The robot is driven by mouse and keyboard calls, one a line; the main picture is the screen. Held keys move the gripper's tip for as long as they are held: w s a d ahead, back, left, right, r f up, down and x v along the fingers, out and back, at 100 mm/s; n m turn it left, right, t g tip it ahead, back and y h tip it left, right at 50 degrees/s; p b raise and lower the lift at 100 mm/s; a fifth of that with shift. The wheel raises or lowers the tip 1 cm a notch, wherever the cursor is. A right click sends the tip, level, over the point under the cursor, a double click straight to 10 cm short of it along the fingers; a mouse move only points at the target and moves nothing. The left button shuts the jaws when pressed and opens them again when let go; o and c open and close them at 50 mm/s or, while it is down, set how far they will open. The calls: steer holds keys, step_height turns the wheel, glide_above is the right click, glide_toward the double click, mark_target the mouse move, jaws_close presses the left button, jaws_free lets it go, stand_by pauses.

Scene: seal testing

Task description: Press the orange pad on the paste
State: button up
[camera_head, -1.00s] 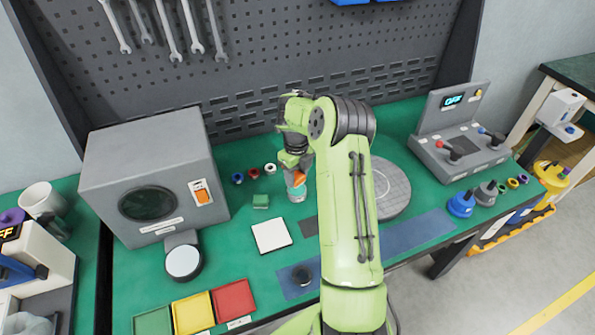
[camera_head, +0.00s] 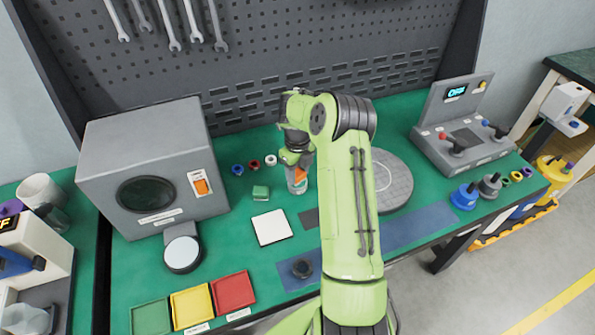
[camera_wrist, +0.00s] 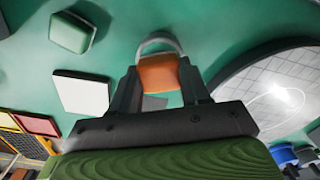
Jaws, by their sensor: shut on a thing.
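My gripper (camera_head: 297,160) points down over the table, and its jaws are shut on the orange pad (camera_head: 300,174). In the wrist view the orange pad (camera_wrist: 158,73) sits between the two dark fingers of my gripper (camera_wrist: 159,88). A pale, round-rimmed container (camera_head: 297,188) is directly under and around the pad. Its curved rim (camera_wrist: 160,43) arcs past the pad's far side in the wrist view. No paste shows clearly; the pad and fingers cover the container's inside, so I cannot tell whether the pad touches any paste.
A white square plate (camera_head: 272,227) and a green block (camera_head: 260,192) lie left of the container. A round grey gridded disc (camera_head: 393,181) lies to the right, partly behind my arm. A grey box (camera_head: 150,168) stands at left, a control console (camera_head: 462,140) at right.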

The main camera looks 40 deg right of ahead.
mark_target(298, 172)
steer(key=shift+f+b, duration=0.5)
steer(key=shift+f, duration=0.05)
stand_by(1.3)
steer(key=shift+r+p, duration=2.2)
steer(key=shift+r, duration=1.45)
steer(key=shift+f, duration=0.1)
